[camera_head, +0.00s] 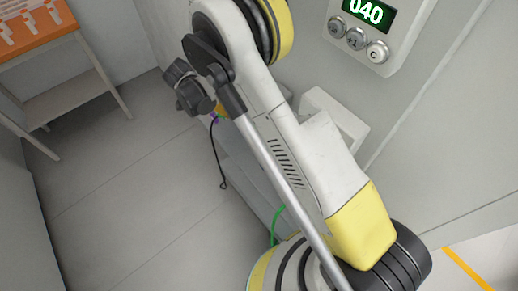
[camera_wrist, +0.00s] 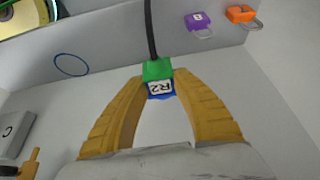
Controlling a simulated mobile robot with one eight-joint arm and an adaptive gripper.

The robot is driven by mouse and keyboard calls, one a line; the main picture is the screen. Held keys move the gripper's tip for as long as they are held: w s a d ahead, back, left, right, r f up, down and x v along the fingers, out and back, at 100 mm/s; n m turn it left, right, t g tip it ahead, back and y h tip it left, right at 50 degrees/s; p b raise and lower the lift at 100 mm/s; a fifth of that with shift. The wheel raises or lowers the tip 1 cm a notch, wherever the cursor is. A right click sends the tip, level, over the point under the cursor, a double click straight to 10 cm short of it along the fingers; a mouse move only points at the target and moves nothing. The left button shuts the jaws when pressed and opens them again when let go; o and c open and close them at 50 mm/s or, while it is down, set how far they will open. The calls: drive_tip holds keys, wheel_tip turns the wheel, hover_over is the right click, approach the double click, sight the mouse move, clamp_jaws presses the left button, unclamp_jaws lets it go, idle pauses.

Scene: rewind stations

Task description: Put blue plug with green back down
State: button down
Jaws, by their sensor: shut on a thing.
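In the wrist view, my gripper (camera_wrist: 160,78) is shut on a small plug (camera_wrist: 159,87) with a green upper part and a blue lower part. The plug's label reads "R2" and appears upside down. A black cable (camera_wrist: 150,30) runs from its green end to the top of the picture. The plug is held in front of a pale grey surface; I cannot tell whether it touches anything. In the head view, my own arm hides most of the gripper area, and the plug cannot be made out there.
The wrist view shows a blue ring mark (camera_wrist: 71,64), a purple padlock (camera_wrist: 198,20) and an orange padlock (camera_wrist: 240,14). In the head view, a counter panel (camera_head: 395,45) reads "040". An orange-topped table (camera_head: 40,32) stands left. Grey floor (camera_head: 130,200) is open left of my arm.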

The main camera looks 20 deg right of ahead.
wheel_tip(320, 180, down, 6)
drive_tip(key=b, duration=0.2)
drive_tip(key=shift+w+a+f+b, duration=0.1)
drive_tip(key=shift+a+f+b, duration=0.05)
drive_tip(key=shift+b, duration=0.15)
drive_tip(key=shift+f+b, duration=0.7)
drive_tip(key=shift+f, duration=0.95)
drive_tip(key=shift+f, duration=0.2)
drive_tip(key=c, duration=1.1)
unclamp_jaws()
drive_tip(key=shift+o, duration=0.2)
drive_tip(key=shift+r, duration=0.15)
drive_tip(key=p+v, duration=0.4)
drive_tip(key=v, duration=0.8)
drive_tip(key=shift+r, duration=0.1)
